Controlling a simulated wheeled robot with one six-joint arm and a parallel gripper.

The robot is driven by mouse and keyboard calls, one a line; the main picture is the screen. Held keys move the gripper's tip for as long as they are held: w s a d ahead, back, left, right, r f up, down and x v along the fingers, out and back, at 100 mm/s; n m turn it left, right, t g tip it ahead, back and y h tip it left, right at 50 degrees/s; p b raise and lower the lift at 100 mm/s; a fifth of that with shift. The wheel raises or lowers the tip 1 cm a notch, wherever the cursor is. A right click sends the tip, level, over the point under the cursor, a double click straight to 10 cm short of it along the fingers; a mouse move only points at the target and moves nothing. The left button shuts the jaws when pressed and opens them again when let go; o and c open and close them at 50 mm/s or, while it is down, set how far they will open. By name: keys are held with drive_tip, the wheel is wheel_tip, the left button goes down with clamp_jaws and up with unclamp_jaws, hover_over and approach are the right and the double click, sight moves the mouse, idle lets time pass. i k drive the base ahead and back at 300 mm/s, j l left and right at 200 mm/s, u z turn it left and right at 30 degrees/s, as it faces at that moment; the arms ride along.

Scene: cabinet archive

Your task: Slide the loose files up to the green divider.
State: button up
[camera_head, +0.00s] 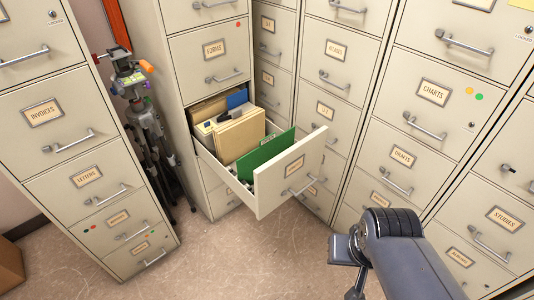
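The open drawer (291,174) is pulled out from the cabinet in the middle of the view. Tan files (241,136) stand in its rear half, leaning somewhat. A blue folder (237,98) and paler papers (205,127) show behind and beside them. The green divider (266,157) stands tilted near the drawer's front, with a gap between it and the tan files. The drawer floor is mostly hidden. My arm enters at the lower right and bends in front of the drawer's right side.
A tripod-like stand (140,100) with coloured parts fills the gap left of the open drawer's cabinet. A left cabinet (75,140) and a right cabinet (418,130) have closed drawers. The floor (225,262) before the drawer is clear. A brown box (8,265) sits lower left.

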sight(233, 139)
drive_tip(key=i+j, duration=0.25)
drive_tip(key=i+j+z, duration=0.15)
drive_tip(key=j, duration=0.25)
drive_tip(key=i+j, duration=0.3)
drive_tip(key=i+j+z, duration=0.1)
drive_tip(key=j, duration=0.35)
drive_tip(key=i+j+z, duration=0.1)
drive_tip(key=i+j, duration=0.4)
drive_tip(key=j, duration=0.25)
drive_tip(key=z, duration=0.05)
